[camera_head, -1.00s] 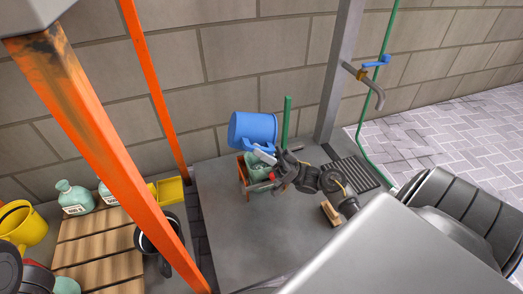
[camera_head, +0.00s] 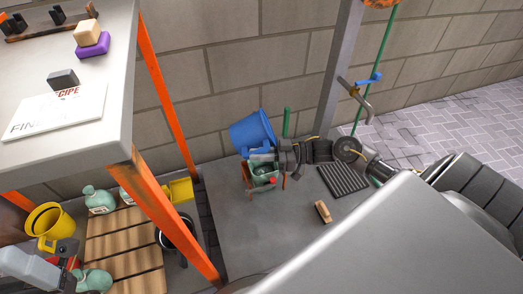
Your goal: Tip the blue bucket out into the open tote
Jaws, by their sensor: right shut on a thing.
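The blue bucket (camera_head: 251,132) is tilted beside the wall, above and just behind the open tote. I cannot see inside the bucket. The tote (camera_head: 249,180) is a small crate with brownish sides on the grey floor slab, and greenish things with a red part show at it. My right gripper (camera_head: 266,156) is shut at the bucket's lower side, low over the tote; its fingers are small and partly hidden. A pale link with a dark end, which looks like my left arm (camera_head: 30,268), shows at the lower left; its fingers are not clear.
A brush (camera_head: 323,212) and a floor drain grate (camera_head: 343,181) lie right of the tote. An orange post (camera_head: 166,215) and a white-topped table (camera_head: 65,75) stand at left.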

